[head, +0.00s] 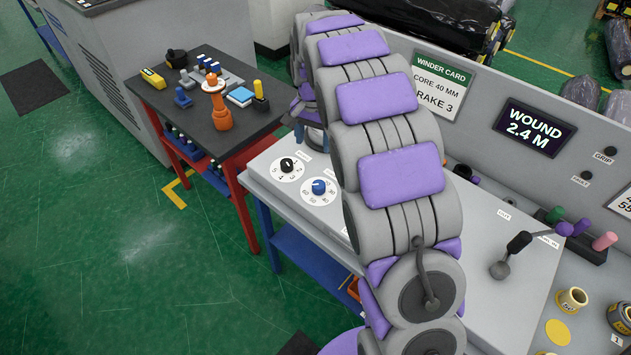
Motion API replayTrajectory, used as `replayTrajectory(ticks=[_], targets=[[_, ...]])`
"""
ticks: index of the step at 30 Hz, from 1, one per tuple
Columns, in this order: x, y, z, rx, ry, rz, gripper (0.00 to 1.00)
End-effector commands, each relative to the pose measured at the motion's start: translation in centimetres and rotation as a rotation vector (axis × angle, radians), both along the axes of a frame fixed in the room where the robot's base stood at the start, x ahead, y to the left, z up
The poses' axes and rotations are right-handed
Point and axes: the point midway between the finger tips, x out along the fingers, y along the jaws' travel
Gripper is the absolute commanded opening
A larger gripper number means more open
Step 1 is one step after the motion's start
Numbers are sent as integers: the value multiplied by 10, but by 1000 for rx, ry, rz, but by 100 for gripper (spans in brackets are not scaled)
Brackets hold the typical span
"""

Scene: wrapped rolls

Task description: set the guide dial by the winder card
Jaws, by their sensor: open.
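The winder card (439,87) is on the grey back panel, behind my arm. It reads "WINDER CARD", "CORE 40 MM" and "RAKE 3", its left edge covered by the arm. Two white dials lie at the left end of the grey bench top: one with a black knob (287,165), one with a blue knob (319,187). Their small labels and settings are not clearly readable, so I cannot tell which is the guide dial. My gripper (308,125) is open beyond the dials, at the far end of my arm.
My arm crosses the bench middle. A display (533,129) reads "WOUND 2.4 M". A dark-topped tool table (206,125) stands at the left. Green floor is clear there.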

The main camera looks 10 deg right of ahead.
Motion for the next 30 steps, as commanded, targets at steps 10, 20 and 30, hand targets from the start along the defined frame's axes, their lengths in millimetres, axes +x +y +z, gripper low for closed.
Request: replayTrajectory(ticks=[10,20,30], targets=[[-1,-13,-53,10,9,-4,69],[0,-1,-118,-2,4,-3,69],[0,-11,-166,8,2,-4,69]])
